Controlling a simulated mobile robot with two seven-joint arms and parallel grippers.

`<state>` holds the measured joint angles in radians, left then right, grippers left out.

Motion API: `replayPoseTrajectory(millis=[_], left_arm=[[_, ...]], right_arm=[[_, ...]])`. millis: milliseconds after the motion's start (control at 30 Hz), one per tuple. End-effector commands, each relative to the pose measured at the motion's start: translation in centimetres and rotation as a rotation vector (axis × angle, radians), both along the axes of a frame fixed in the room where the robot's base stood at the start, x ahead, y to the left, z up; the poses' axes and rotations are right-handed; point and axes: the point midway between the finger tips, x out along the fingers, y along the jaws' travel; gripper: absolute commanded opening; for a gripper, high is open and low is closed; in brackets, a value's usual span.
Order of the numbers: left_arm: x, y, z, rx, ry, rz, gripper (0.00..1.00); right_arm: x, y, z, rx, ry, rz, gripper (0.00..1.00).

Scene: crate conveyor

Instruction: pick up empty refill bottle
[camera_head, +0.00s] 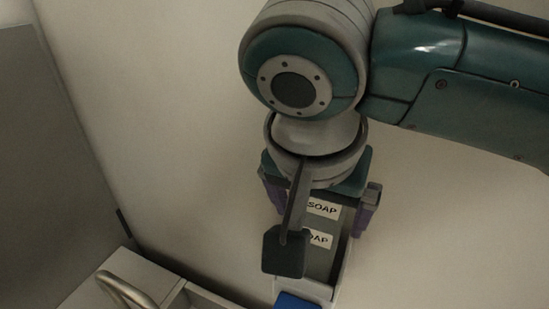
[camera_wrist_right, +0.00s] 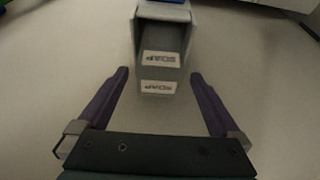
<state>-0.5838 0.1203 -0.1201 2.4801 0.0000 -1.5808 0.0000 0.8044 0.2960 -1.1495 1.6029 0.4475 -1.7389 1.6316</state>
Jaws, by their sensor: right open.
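A grey, box-like unit with two white SOAP labels shows in the head view (camera_head: 341,265), low in the middle, and at the top of the right wrist view (camera_wrist_right: 187,40). Its darker labelled part (camera_wrist_right: 148,74) may be the refill bottle; I cannot tell whether it is one bottle or two, or whether it is empty. My right gripper (camera_head: 320,208) is open, its purple fingers apart on either side of the labelled end. The right wrist view shows the gripper (camera_wrist_right: 160,76) empty, with a gap beside each finger. My left gripper is out of view.
A blue part (camera_head: 298,301) sits at the unit's near end. A pale cabinet or counter with a curved metal handle (camera_head: 125,290) stands at lower left, beside a grey panel (camera_head: 40,150). The pale surface around the unit is mostly clear.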

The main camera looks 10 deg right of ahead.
Motion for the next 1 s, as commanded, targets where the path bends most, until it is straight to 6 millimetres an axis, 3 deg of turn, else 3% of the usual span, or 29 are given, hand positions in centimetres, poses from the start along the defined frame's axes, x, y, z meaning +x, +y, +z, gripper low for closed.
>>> replayPoseTrajectory(millis=[433, 733, 1000], left_arm=[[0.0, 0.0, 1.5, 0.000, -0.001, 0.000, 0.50], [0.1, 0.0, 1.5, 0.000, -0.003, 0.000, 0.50], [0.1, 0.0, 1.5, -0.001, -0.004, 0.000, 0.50]], right_arm=[[2.2, -1.7, -4.1, -0.002, 0.000, 0.001, 1.00], [2.3, -1.8, -4.6, 0.000, -0.001, 0.002, 1.00], [2.3, -1.7, -4.6, 0.000, 0.000, 0.002, 0.71]])
